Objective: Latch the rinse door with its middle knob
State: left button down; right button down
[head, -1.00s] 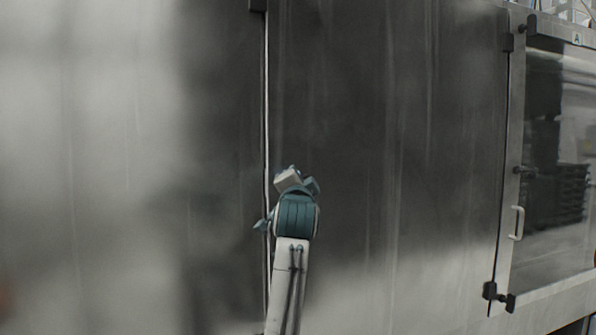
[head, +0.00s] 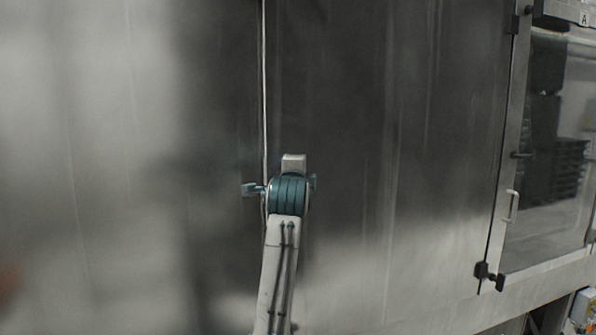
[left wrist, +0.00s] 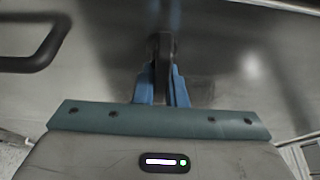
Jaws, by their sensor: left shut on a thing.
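In the left wrist view a dark knob (left wrist: 161,48) stands out from a steel surface, with the blue fingers of my left gripper (left wrist: 162,80) shut on it. In the head view my left gripper (head: 250,189) points left, close to a vertical seam in the steel front; its knob cannot be made out there. Whether the knob is turned to its latched position cannot be told. The frames do not show clearly which panel is the rinse door. My right gripper is not in view.
A dark bar handle (left wrist: 32,50) is at the upper left of the left wrist view.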

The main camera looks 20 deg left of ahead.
pick_arm(q)
jog(key=shift+f, duration=0.1)
jog(key=c, duration=1.5)
grip_release()
jog(key=shift+a, duration=0.15)
jog(key=shift+s, duration=0.1)
jog(key=shift+s+b, duration=0.3)
jog(key=b+v, duration=0.4)
jog(key=v, duration=0.6)
